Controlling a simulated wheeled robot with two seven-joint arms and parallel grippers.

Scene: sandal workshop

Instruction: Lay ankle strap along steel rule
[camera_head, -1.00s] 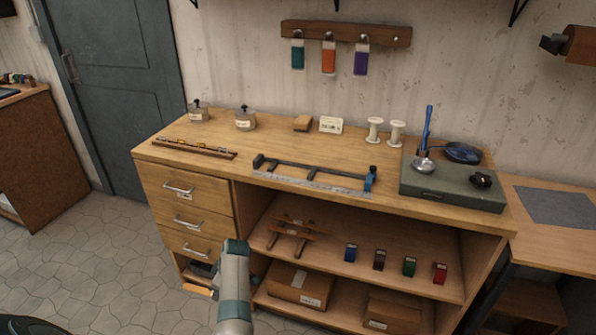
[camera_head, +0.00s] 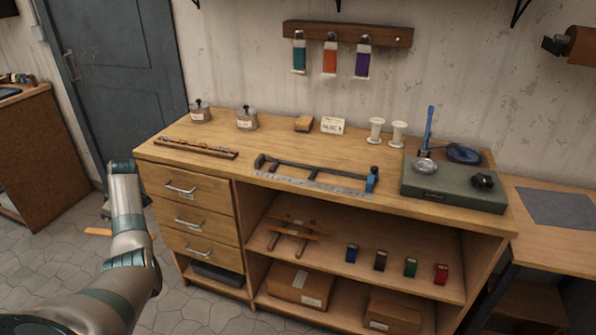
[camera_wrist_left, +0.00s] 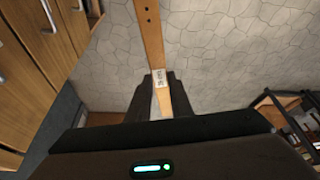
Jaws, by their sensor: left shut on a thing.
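The ankle strap (camera_wrist_left: 150,30) is a tan strip with small holes and a white label. My left gripper (camera_wrist_left: 160,97) is shut on it near the label, and the strip extends away over the floor. The steel rule (camera_head: 310,184) lies along the bench's front edge, before a dark bar with a blue-handled end (camera_head: 372,179). My right gripper is not in view.
A wooden rack (camera_head: 196,148) lies left of the rule. Two weights (camera_head: 246,119), a wooden block (camera_head: 304,123), a card (camera_head: 332,125) and white spools (camera_head: 377,130) stand behind. The drawer unit (camera_head: 188,213) is beside my left arm.

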